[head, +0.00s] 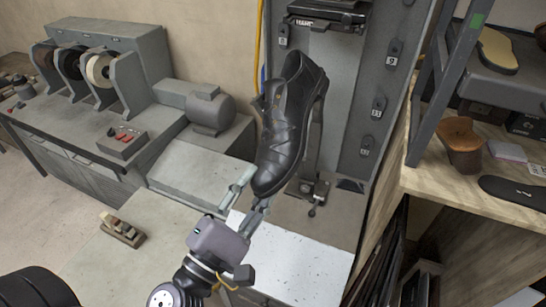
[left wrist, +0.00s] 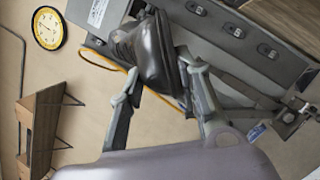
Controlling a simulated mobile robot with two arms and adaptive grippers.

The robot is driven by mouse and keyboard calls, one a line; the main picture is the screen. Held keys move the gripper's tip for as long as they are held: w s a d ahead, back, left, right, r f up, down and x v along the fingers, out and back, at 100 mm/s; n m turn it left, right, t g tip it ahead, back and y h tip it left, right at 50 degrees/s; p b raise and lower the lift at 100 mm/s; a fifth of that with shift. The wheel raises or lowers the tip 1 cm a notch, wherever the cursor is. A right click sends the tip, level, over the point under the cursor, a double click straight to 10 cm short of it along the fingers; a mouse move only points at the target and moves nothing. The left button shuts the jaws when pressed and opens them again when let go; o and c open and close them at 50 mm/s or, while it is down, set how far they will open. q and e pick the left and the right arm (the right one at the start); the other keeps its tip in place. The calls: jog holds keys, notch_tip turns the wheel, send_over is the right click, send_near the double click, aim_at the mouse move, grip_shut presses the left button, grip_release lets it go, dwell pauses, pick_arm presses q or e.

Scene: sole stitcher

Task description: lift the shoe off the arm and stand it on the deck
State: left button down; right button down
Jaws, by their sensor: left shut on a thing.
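A black leather shoe (head: 287,118) hangs toe down in front of the stitching machine in the head view, its opening toward the top. My left gripper (head: 257,188) comes up from below and is shut on the toe end, one finger on each side. In the left wrist view the shoe (left wrist: 152,50) sits between the fingertips. A dark post, seemingly the machine's arm (head: 314,143), stands just behind the shoe; whether the shoe still touches it is hidden. A pale speckled flat surface, perhaps the deck (head: 290,262), lies below. My right gripper is out of view.
The grey machine column (head: 375,95) rises close behind the shoe. A wooden bench (head: 420,180) with shoe parts stands at the right. A grey motor (head: 209,110) and a bench with spools (head: 100,70) are at the left. A brush (head: 122,230) lies on the left surface.

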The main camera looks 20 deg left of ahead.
pick_arm(q)
jog(key=r+n+y, duration=0.1)
jog(key=w+a+r+n+t+y, duration=0.1)
jog(key=n+y, duration=0.1)
jog(key=shift+a, duration=0.3)
jog(key=n, duration=0.4)
jog(key=n+p, duration=0.1)
jog(key=n, duration=0.2)
jog(key=shift+d+n, duration=0.1)
jog(key=shift+n, duration=0.2)
jog(key=n, duration=0.4)
jog(key=shift+g, duration=0.3)
jog(key=shift+f+n, duration=0.1)
jog(key=shift+n, duration=1.2)
jog(key=shift+s+f, duration=0.1)
